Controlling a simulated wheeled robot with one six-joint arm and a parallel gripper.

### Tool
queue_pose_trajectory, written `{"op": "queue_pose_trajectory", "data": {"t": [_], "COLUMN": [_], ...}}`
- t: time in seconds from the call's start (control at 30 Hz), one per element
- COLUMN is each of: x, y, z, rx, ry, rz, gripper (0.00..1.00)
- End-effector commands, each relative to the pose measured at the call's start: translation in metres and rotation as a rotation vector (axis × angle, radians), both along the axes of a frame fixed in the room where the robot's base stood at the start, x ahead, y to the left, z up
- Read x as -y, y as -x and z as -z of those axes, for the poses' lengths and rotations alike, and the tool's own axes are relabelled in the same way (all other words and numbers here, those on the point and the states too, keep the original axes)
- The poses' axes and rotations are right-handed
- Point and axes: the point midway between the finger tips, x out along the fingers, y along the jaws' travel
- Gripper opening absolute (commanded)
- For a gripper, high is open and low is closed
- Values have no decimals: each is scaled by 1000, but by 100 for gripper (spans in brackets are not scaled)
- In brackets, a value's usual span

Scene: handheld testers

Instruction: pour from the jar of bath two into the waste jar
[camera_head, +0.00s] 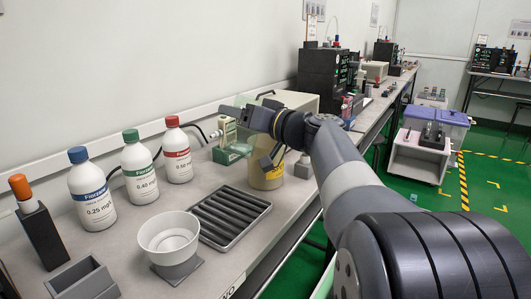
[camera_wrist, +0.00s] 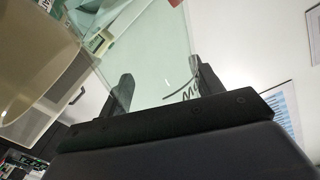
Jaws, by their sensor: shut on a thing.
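My gripper (camera_wrist: 163,82) is shut on a clear, pale-green glass jar (camera_wrist: 150,45) with dark handwriting on its side; the jar lies between the two black fingers. The wrist view is strongly tilted. In the head view my wrist is above the bench, and the held jar is hard to make out there. A yellowish see-through jar with a yellow label (camera_head: 267,180), which looks like the waste jar, stands just below my wrist. An amber-tinted vessel, apparently the same one, shows at the left of the wrist view (camera_wrist: 32,60). I cannot tell whether liquid is flowing.
A ribbed black tray (camera_head: 230,217) lies left of the yellowish jar. Three white bottles with blue (camera_head: 92,190), green (camera_head: 139,168) and red (camera_head: 177,150) caps stand along the wall. A white bowl (camera_head: 168,238) is in front. A green stand (camera_head: 229,152) is behind.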

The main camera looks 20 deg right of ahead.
Motion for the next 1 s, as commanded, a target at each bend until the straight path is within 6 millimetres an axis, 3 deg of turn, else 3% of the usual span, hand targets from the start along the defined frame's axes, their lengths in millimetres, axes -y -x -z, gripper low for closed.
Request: {"op": "queue_pose_trajectory", "data": {"t": [0.4, 0.63, 1.0], "x": [1, 2, 2], "y": [-1, -1, -1], "z": [-10, -18, -54], "rx": [122, 133, 132], "ry": [229, 251, 249], "rz": [0, 1, 0], "gripper": [23, 23, 23]}}
